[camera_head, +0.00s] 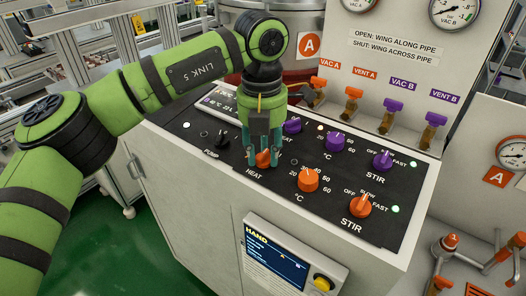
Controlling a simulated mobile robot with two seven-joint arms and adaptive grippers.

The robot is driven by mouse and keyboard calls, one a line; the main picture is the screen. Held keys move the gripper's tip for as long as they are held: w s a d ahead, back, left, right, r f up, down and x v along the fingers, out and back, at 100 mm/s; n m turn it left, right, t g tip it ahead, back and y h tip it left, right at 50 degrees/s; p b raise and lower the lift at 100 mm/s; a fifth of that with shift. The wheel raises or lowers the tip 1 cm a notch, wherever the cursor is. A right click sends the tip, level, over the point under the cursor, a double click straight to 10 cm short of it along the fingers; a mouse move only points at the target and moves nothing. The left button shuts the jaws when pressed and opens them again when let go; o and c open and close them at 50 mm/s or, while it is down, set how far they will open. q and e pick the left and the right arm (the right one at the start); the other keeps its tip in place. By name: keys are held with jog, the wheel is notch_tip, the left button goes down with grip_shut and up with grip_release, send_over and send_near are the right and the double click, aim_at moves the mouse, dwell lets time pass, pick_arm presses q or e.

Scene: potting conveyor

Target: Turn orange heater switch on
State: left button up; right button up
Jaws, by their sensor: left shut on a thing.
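The orange heater switch (262,160) is a knob on the black control panel (225,165), just above the white HEAT label. My left gripper (262,155) points down over it, with its teal fingers on either side of the knob and shut on it. The fingers hide part of the knob and its markings, so I cannot read its setting. My right gripper is not in view.
Orange °C (308,180) and STIR (360,205) knobs stand to the right. Purple knobs (335,141) form the row behind. A black pump switch (221,139) is at the left. Vent and vacuum valves (389,115) stand behind the panel.

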aim_at(265, 163)
pick_arm(q)
jog(key=m, duration=0.3)
jog(key=m+b, duration=0.1)
jog(key=m, duration=0.1)
jog(key=shift+s+f+m+y, duration=0.2)
jog(key=shift+m+y, duration=0.1)
jog(key=shift+m, duration=0.1)
dwell(0.4)
jog(key=o, duration=1.2)
jog(key=shift+c, duration=0.2)
jog(key=shift+r+t, duration=0.1)
jog(key=shift+t, duration=0.2)
jog(key=shift+w, duration=0.1)
jog(key=shift+r, duration=0.25)
notch_tip(265, 163, up, 12)
jog(key=shift+s+d+f, duration=0.2)
jog(key=shift+s+f, duration=0.05)
jog(key=shift+s, duration=0.2)
